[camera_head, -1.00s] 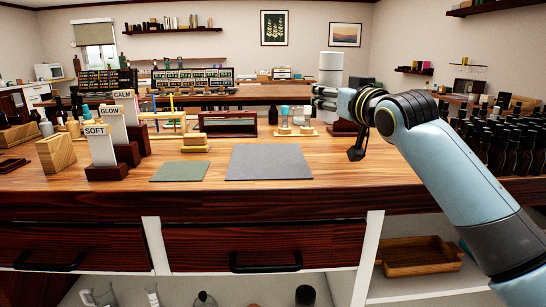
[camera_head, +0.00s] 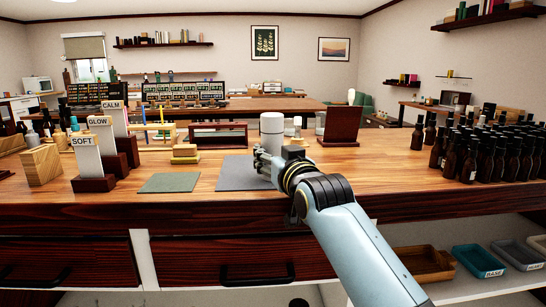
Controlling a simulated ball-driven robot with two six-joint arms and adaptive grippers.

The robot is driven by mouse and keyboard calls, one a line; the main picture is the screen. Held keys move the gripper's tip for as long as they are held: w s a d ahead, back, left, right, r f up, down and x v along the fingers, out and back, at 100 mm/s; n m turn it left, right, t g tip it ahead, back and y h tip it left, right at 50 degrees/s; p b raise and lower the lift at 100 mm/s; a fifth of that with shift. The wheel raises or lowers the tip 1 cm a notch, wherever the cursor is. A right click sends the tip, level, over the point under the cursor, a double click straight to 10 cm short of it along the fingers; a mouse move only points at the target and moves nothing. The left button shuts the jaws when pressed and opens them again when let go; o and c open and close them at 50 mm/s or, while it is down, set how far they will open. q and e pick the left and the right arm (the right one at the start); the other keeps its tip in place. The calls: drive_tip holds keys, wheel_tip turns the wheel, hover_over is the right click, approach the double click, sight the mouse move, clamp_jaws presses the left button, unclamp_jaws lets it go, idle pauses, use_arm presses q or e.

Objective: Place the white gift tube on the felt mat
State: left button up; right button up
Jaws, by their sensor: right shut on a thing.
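The white gift tube (camera_head: 271,127) stands upright in the jaws of my right gripper (camera_head: 268,158), which is shut on it. The gripper's fingers hide the tube's lower part, so I cannot tell whether its base touches anything. In the picture, tube and gripper overlap the right part of a flat grey mat (camera_head: 238,174). A smaller grey-green mat (camera_head: 170,182) lies to its left. I cannot tell for sure which mat is the felt one. My left gripper is out of view.
Sign cards in dark stands (camera_head: 92,165) and a wooden block (camera_head: 41,164) stand at the left. Several brown bottles (camera_head: 468,160) crowd the right.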

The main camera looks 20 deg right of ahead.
drive_tip(key=o, duration=1.2)
drive_tip(key=s+p, duration=0.1)
drive_tip(key=s, duration=1.1)
drive_tip(key=shift+a+r, duration=0.1)
